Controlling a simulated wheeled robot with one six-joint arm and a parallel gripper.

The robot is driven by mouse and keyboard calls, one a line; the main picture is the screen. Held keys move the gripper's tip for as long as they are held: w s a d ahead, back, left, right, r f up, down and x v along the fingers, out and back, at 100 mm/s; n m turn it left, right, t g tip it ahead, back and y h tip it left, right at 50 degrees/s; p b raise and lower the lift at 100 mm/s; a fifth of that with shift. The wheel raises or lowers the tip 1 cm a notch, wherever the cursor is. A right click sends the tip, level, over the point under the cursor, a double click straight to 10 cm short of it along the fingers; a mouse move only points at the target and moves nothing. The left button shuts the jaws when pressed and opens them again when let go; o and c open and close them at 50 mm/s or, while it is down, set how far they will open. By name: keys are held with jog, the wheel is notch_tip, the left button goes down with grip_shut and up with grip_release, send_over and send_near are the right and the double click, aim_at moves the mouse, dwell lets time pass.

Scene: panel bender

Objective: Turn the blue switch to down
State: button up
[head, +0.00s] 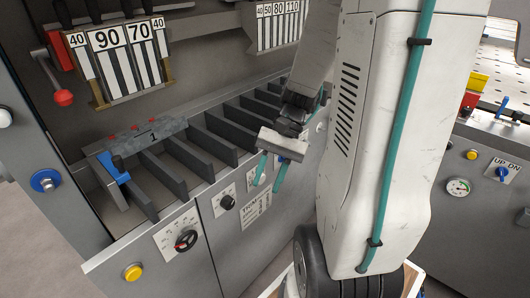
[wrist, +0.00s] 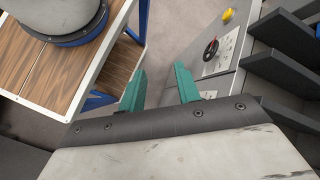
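The blue switch (head: 502,173) is a small blue handle on a round base, under an "UP DN" label on the grey panel at the far right of the head view. Its exact setting is too small to tell. My gripper (head: 269,173) has two teal fingers standing apart, with nothing between them. It points down in front of the left machine's front panel, well to the left of the switch. The wrist view shows the open fingers (wrist: 159,86) too; the blue switch is not in that view.
A pressure gauge (head: 458,187), a yellow button (head: 472,154) and a blue lever (head: 502,106) are near the switch. The left machine has a black-and-red dial (head: 186,240), a blue round button (head: 45,180) and slotted dividers. A wooden-topped cart (wrist: 60,75) shows in the wrist view.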

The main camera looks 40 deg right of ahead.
jog(key=w+d+f+m+t+h, duration=0.3)
jog(key=d+f+m+t, duration=0.7)
jog(key=d, duration=0.3)
jog(key=w+d+f+m+t+h, duration=0.35)
jog(key=d+f+m+t, duration=0.6)
jog(key=d, duration=0.35)
jog(key=w, duration=0.8)
jog(key=shift+d+t+h, duration=0.1)
jog(key=shift+t+h, duration=0.15)
grip_shut()
